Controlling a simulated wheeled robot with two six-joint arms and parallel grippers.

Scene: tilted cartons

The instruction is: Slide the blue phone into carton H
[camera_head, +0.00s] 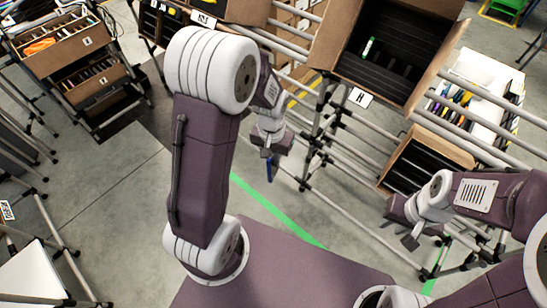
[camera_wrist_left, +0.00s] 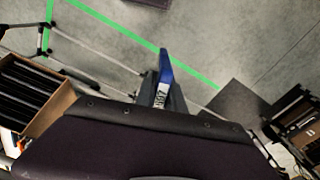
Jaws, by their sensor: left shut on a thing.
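Carton H (camera_head: 422,114) is an open, tilted brown carton at the upper right of the head view. Its dark interior has slots, and its label "H" (camera_head: 360,97) is on the rack below its front edge. My left gripper (camera_head: 269,155) is left of and below carton H, apart from it. It is shut on the blue phone (camera_head: 270,171), of which only a thin edge shows there. In the left wrist view the blue phone (camera_wrist_left: 166,67) sticks out beyond the finger. My right gripper (camera_head: 404,226) is at the lower right; its finger gap is unclear.
A green item (camera_head: 368,47) stands inside carton H. A smaller carton (camera_head: 430,160) sits below it on the rack. Metal rack rails (camera_head: 340,150) run between my left gripper and the cartons. Another carton rack (camera_head: 65,50) stands at upper left. Floor around the green line (camera_head: 270,205) is clear.

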